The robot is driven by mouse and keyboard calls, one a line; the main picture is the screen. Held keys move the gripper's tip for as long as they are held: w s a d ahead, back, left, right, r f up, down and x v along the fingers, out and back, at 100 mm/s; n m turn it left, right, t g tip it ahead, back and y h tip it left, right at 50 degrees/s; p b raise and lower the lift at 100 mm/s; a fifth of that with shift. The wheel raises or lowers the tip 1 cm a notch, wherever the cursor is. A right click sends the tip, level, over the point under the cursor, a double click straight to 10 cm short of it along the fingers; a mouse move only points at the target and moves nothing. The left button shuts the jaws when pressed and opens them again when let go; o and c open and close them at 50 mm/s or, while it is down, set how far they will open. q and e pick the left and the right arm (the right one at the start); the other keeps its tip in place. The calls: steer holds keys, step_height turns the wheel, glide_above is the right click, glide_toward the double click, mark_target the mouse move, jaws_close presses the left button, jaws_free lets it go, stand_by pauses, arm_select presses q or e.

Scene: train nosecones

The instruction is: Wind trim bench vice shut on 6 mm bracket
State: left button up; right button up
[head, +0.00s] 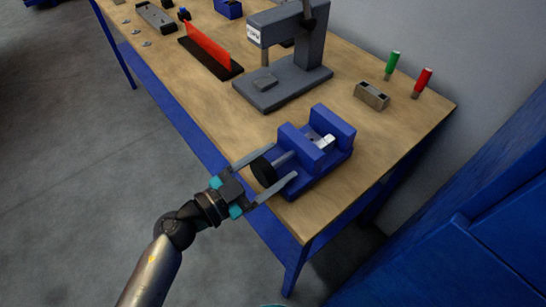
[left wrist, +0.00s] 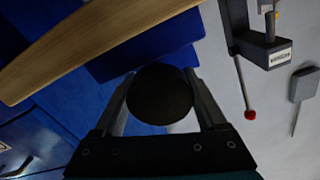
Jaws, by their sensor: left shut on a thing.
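The blue bench vice (head: 301,146) stands at the bench's near corner. Its black round handwheel (head: 263,171) faces my left arm, on a grey screw. My left gripper (head: 281,163) is shut on the handwheel, one finger on each side of the rim. In the left wrist view the dark wheel (left wrist: 160,94) fills the space between the fingers, with the blue vice body (left wrist: 145,48) behind it. A small silver-white bracket (head: 327,141) sits between the vice jaws; I cannot tell whether both jaws touch it. My right gripper is out of view.
A grey press (head: 283,88) stands behind the vice on the wooden bench (head: 388,138). A red panel (head: 207,46) is farther left. A blue cabinet (head: 470,240) is at right.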

arm_select(q)
steer(key=shift+m, duration=0.6)
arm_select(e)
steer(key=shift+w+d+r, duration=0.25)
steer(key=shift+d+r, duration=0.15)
arm_select(q)
steer(key=o, duration=1.3)
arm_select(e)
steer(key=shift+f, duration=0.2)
